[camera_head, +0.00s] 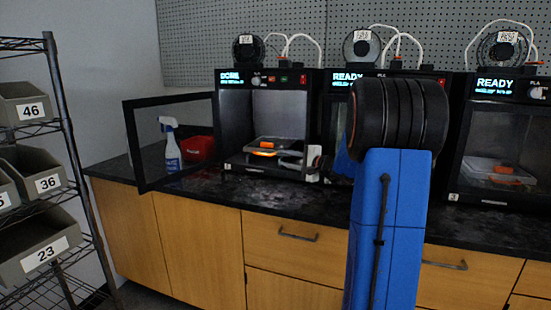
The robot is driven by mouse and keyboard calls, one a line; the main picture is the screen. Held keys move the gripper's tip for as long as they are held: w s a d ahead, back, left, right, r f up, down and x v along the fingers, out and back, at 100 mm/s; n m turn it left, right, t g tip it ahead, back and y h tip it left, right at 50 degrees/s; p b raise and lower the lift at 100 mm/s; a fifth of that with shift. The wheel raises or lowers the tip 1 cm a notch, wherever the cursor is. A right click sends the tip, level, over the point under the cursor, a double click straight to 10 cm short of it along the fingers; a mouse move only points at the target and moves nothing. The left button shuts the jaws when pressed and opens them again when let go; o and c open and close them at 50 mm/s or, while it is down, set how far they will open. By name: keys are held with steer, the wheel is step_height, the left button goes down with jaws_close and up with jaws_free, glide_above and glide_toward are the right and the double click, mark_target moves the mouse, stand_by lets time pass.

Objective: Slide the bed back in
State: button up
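The left 3D printer (228,84) shows DONE on its display, and its dark-framed door (131,143) stands open to the left. Its bed (275,144) is a flat plate low inside the opening, with a small orange piece (264,149) at its front. I cannot tell how far out the bed is. My gripper (290,159) is at the front right of the opening, close to the bed's front edge. Whether it touches the bed is unclear. The fingers are small and dark, so their opening is not readable. My blue arm covers much of the middle printer.
A middle printer (338,86) and a right printer (478,107) both show READY. A spray bottle (171,150) and a red item (198,148) sit behind the open door on the dark counter (215,196). Numbered bins (32,165) stand on a rack at left.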

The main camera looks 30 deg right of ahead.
steer(key=shift+v, duration=2.1)
steer(key=s+a+f+n+g+y, duration=0.1)
steer(key=s+a+f+n+g, duration=0.3)
steer(key=a, duration=0.6)
steer(key=s+a+r+n+g+y, duration=0.1)
steer(key=s+a+n+g, duration=0.1)
steer(key=s+a, duration=0.55)
steer(key=s+a+f+n+g+y, duration=0.1)
steer(key=s+a+f+n+g, duration=0.15)
steer(key=a, duration=0.85)
steer(key=s+a+f+n+g+h, duration=0.1)
steer(key=s+a+f+n+g, duration=0.15)
steer(key=s, duration=0.45)
steer(key=s+a+f+n+g+h, duration=0.1)
steer(key=s+a+n+h, duration=0.15)
steer(key=s, duration=0.35)
steer(key=s+d+f+n+h, duration=0.1)
steer(key=s+f+h, duration=0.1)
steer(key=s, duration=0.4)
steer(key=s+d+f+n+h, duration=0.2)
steer(key=s+f, duration=0.1)
steer(key=s, duration=0.4)
steer(key=shift+n, duration=0.25)
